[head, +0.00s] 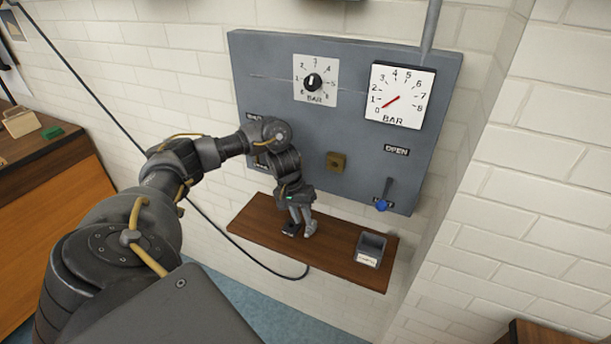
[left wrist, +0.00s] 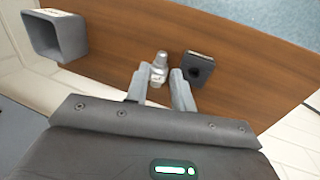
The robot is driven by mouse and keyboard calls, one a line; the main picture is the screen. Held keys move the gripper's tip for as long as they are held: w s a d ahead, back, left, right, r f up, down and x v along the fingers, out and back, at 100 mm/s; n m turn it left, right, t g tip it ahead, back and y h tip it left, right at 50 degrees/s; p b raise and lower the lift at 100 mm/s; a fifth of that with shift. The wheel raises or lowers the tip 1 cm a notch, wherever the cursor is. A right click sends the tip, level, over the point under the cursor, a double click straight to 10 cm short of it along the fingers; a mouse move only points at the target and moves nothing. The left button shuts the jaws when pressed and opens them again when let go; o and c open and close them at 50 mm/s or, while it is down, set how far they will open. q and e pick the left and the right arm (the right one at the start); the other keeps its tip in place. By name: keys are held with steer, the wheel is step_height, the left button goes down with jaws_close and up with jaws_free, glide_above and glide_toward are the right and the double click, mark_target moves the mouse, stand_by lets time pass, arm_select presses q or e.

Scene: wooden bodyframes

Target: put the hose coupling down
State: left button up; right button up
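My left gripper (head: 302,227) points down at the brown wooden shelf below the grey panel. In the left wrist view its two fingers (left wrist: 160,78) are spread around a small silver hose coupling (left wrist: 159,67). The coupling is between the fingertips, and a narrow strip of wood shows between it and the right finger. It appears to rest on the shelf, though its contact is hard to see. In the head view the fingers and hand hide the coupling. My right gripper is in neither view.
A dark block with a round hole (left wrist: 199,68) sits right beside the fingers on the shelf (head: 335,262). An open grey bin (head: 370,247) stands at the shelf's right end. The panel (head: 290,120) behind carries a gauge (head: 399,95), a knob (head: 313,82) and a blue-tipped lever (head: 382,205).

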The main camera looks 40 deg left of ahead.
arm_select(q)
steer(key=p+v, duration=0.1)
steer(key=v, duration=0.5)
steer(key=shift+f, duration=0.1)
stand_by(0.4)
